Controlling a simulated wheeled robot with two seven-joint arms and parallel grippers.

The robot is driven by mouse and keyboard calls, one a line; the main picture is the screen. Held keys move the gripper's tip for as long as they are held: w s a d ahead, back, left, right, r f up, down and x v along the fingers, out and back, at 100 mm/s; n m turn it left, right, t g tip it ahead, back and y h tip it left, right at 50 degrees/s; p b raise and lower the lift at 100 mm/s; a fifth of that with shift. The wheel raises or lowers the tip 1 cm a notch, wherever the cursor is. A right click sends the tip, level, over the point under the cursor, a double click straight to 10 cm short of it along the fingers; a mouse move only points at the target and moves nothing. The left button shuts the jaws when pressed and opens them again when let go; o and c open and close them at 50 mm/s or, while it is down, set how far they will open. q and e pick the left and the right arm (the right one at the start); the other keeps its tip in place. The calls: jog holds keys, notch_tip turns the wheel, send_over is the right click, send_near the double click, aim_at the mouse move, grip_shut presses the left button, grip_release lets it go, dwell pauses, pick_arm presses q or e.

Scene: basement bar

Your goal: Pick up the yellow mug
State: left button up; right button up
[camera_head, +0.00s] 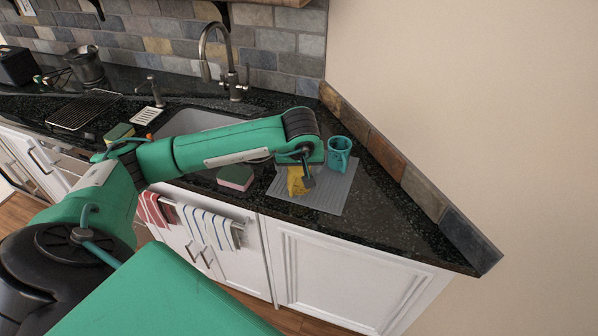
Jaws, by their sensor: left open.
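The yellow mug (296,181) stands on a grey ribbed mat (330,193) on the dark counter. My left arm reaches in from the left, and its gripper (307,180) points down at the mug. The gripper is open, with a finger showing at the mug's right side. The wrist hides the mug's upper part, and I cannot tell whether the fingers touch it. My right gripper is not in view.
A teal mug (339,154) stands on the mat just right of my wrist. A pink and green sponge (236,177) lies left of the mat. The sink (190,122) and faucet (216,55) are behind my arm. The counter right of the mat is clear up to the tiled wall edge.

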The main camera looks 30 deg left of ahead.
pick_arm(q)
jog(key=p+x, duration=0.1)
jog(key=x, duration=0.2)
jog(key=shift+w+f, duration=0.15)
jog(key=shift+f, duration=0.2)
jog(key=c, duration=1.1)
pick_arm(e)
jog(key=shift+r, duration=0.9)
pick_arm(q)
jog(key=shift+w+r, duration=0.1)
